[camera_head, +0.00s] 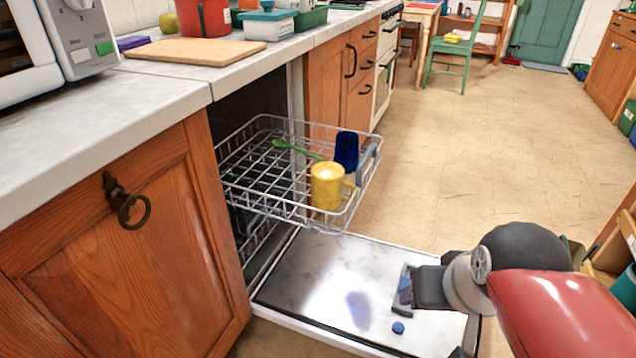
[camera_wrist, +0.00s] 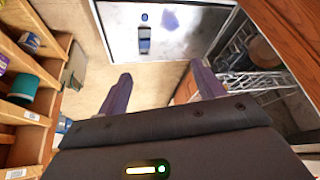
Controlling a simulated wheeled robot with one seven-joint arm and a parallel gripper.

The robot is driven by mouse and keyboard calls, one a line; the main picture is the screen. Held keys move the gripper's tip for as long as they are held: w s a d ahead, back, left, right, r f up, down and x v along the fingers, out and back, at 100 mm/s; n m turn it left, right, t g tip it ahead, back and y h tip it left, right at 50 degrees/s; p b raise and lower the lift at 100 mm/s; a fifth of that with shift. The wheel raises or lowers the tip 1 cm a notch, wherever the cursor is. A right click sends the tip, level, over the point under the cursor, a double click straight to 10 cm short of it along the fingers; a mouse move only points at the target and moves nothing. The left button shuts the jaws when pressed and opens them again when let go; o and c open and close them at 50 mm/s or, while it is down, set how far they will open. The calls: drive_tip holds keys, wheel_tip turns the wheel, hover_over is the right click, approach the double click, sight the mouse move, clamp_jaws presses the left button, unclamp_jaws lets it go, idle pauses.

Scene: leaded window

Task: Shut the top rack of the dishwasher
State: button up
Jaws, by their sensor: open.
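The top rack (camera_head: 250,160) of the dishwasher is pulled far out over the lowered door (camera_head: 300,270). A grey handle (camera_head: 369,160) is on its outer end. The rack holds a yellow mug (camera_head: 326,187), a dark blue cup (camera_head: 346,151) and a green spoon (camera_head: 293,148). My gripper (camera_head: 403,290) is above the outer part of the door, lower right of the rack in the head view and apart from it. In the wrist view my gripper (camera_wrist: 163,85) has its two fingers spread with nothing between them. Wire racking (camera_wrist: 240,55) shows at the right there.
A lower rack (camera_head: 256,238) sits inside the dishwasher. A wooden cabinet (camera_head: 130,240) stands left of the opening, and drawers (camera_head: 345,70) stand beyond it. Open shelves (camera_wrist: 30,90) are at the left in the wrist view. The floor (camera_head: 450,170) beyond the door is clear.

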drive_tip(key=w+r+y, duration=0.1)
drive_tip(key=w, duration=0.3)
drive_tip(key=w+r+m+g+y, duration=0.1)
drive_tip(key=w, duration=0.2)
drive_tip(key=w+r+m+g+y, duration=0.1)
drive_tip(key=w, duration=0.3)
drive_tip(key=shift+w+a+r+y, duration=0.2)
drive_tip(key=shift+w+a+y, duration=0.05)
drive_tip(key=shift+w+y, duration=0.05)
drive_tip(key=c, duration=1)
drive_tip(key=w, duration=0.2)
drive_tip(key=w+d+y, duration=0.1)
drive_tip(key=w, duration=0.1)
drive_tip(key=w+m+y, duration=0.1)
drive_tip(key=w, duration=0.2)
drive_tip(key=shift+d+r+p, duration=0.15)
drive_tip(key=shift+r+p, duration=0.05)
drive_tip(key=shift+p, duration=0.15)
clamp_jaws()
drive_tip(key=y, duration=0.3)
approach(357, 194)
wheel_tip(357, 194, down, 4)
drive_tip(key=a, duration=0.2)
drive_tip(key=w+a, duration=0.1)
drive_tip(key=shift+w+a+m+p, duration=0.15)
drive_tip(key=shift+a+m+p, duration=0.25)
drive_tip(key=shift+a, duration=0.2)
